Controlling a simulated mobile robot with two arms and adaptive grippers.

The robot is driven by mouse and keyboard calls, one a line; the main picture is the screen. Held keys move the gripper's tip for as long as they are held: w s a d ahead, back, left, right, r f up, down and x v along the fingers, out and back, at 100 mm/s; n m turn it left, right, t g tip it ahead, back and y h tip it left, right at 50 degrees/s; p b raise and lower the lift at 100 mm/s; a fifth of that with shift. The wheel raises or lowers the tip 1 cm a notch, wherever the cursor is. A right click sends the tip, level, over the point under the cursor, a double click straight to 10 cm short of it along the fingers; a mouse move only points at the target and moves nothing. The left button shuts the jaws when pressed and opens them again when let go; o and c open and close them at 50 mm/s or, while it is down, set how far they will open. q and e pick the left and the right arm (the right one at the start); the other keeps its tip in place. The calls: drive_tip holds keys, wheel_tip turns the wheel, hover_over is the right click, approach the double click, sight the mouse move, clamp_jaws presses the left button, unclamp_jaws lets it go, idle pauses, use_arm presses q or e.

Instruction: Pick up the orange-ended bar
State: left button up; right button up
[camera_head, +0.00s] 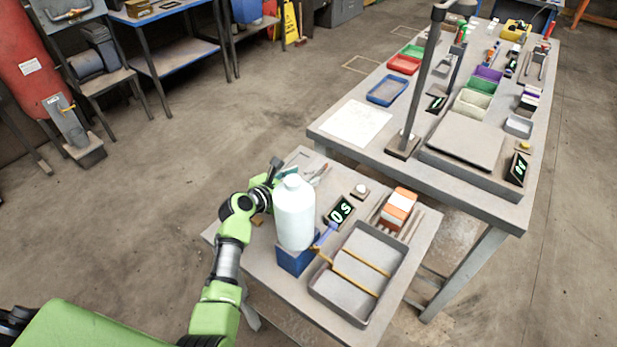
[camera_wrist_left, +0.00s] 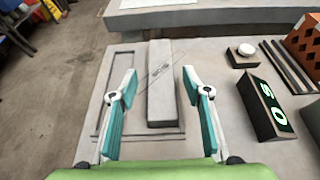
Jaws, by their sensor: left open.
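A block with orange ends and a pale middle band (camera_head: 399,205) lies at the right side of the small table. In the left wrist view, a holed orange block (camera_wrist_left: 305,42) shows partly at the right edge. My left gripper (camera_head: 286,172) is at the table's far left side, partly hidden behind a white bottle, well to the left of the orange-ended block. In the left wrist view, its teal fingers (camera_wrist_left: 160,85) are apart and empty. A flat grey bar (camera_wrist_left: 162,100) lies on the table ahead, between the fingers in the picture; no orange shows on it.
The white bottle (camera_head: 294,212) stands at a blue box (camera_head: 296,260). A grey tray (camera_head: 318,284) with yellow strips across it is at the front right. A digital display (camera_head: 340,212) and a round white button (camera_head: 360,190) stand between bottle and block. Dark rods (camera_wrist_left: 284,68) lie beside the holed block.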

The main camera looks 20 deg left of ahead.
use_arm(q)
drive_tip(key=shift+x, duration=1.05)
use_arm(e)
drive_tip(key=shift+s+f, duration=0.1)
drive_tip(key=shift+f, duration=0.05)
use_arm(q)
drive_tip(key=c, duration=1)
drive_tip(key=shift+r, duration=0.1)
clamp_jaws()
use_arm(e)
drive_tip(key=shift+a, duration=0.4)
